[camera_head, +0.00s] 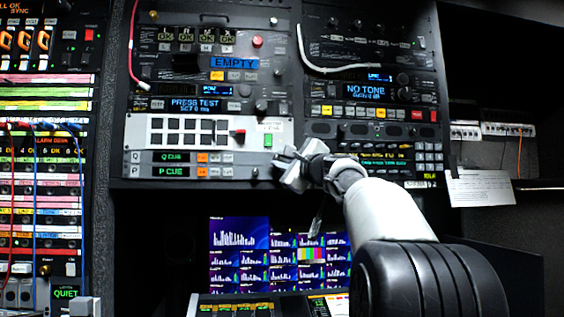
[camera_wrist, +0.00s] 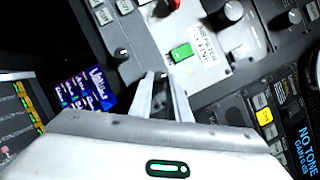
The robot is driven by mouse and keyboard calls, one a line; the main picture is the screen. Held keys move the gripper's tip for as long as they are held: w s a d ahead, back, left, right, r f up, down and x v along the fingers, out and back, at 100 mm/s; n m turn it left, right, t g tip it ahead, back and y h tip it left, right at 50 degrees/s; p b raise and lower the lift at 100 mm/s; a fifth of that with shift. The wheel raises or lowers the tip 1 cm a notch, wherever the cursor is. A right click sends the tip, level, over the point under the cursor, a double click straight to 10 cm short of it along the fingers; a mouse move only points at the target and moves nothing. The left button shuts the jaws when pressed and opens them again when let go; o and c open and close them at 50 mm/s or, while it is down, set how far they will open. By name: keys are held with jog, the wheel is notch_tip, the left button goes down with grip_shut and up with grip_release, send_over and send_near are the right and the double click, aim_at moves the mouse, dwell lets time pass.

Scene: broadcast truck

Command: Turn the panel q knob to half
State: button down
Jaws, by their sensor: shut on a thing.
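The Q row of the panel carries a green display reading "Q CUE" (camera_head: 178,157) in the head view. My gripper (camera_head: 280,165) is at the right end of this row, against the panel face. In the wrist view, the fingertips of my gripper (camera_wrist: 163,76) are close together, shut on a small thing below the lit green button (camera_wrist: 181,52).
The P row display (camera_head: 172,171) lies just below the Q row. A red lever (camera_head: 239,135) and the green button (camera_head: 267,140) are close above my gripper. Monitors (camera_head: 240,240) stand below the panel.

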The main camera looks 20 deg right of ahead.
jog(key=c, duration=1.7)
grip_release()
jog(key=shift+o, duration=0.2)
jog(key=b+v, duration=0.4)
jog(key=v, duration=1.3)
jog(key=shift+s, duration=0.25)
jog(key=shift+f, duration=0.1)
